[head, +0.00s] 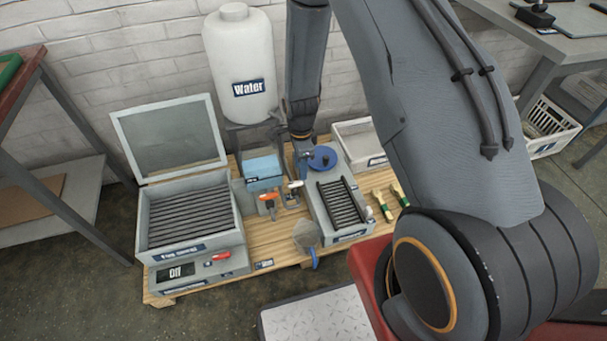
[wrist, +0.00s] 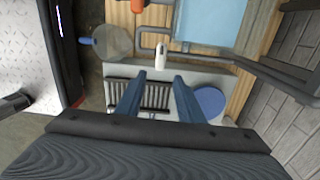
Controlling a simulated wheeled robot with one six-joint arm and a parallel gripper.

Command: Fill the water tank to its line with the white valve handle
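The water tank (head: 262,167) is a small blue box behind the valves in the head view; part of it shows at the top of the wrist view (wrist: 212,20). Its fill line cannot be made out. The white valve handle (wrist: 161,55) stands on grey pipe just beyond my fingertips, roughly centred between them; in the head view it is small (head: 295,185). My gripper (wrist: 158,80) is open, its two blue-grey fingers apart with nothing between them. In the head view my wrist hides part of the area around the handle.
An orange valve handle (head: 267,195) is left of the white one. A white Water bottle (head: 238,60) stands above the tank. A blue disc (head: 322,157) and slotted grey unit (head: 350,232) lie right.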

